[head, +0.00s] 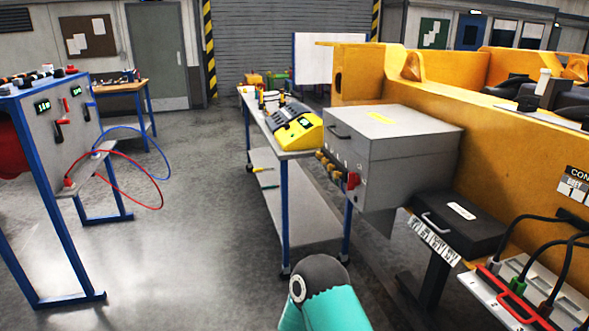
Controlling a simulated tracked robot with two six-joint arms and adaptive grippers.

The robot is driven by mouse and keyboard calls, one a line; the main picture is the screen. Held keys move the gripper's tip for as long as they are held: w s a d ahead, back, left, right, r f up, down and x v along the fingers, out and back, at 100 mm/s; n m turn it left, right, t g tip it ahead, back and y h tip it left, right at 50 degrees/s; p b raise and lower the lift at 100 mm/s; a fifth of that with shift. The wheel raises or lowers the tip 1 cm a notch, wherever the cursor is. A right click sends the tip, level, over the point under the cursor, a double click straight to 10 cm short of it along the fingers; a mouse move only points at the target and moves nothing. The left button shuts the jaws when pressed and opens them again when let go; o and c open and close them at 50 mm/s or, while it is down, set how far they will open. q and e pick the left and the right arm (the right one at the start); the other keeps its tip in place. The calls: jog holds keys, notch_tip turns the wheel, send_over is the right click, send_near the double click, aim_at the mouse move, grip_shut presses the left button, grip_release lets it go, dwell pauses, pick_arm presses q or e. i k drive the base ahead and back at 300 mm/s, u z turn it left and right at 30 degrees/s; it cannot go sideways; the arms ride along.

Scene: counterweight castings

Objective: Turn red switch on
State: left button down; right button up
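A red rotary-looking switch (353,180) sits on the lower front face of a grey metal box (375,147), near its right front corner. Its on or off position is too small to tell. Another small red handle (66,105) shows on the upright grey panel (55,125) at the left, beside dark handles and small green displays. Which red part is the task's switch cannot be told from this view. Neither of my grippers is in view; only a teal and dark grey arm link of mine shows at the bottom centre, apart from both.
A narrow blue-legged bench (284,205) stands left of the grey box, with a yellow device (297,130) on it. Large yellow castings (480,140) fill the right. A cabled socket panel (525,290) is at lower right. Red and blue cables loop from the left bench. Floor between (190,230) is clear.

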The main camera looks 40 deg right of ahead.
aim_at(353, 180)
jog(key=z, duration=0.05)
jog(key=i, duration=1.4)
jog(key=z, duration=0.9)
jog(key=i, duration=0.7)
jog(key=z, duration=0.55)
jog(key=k, duration=0.9)
jog(key=z, duration=0.2)
jog(key=i, duration=0.9)
jog(key=u, duration=0.1)
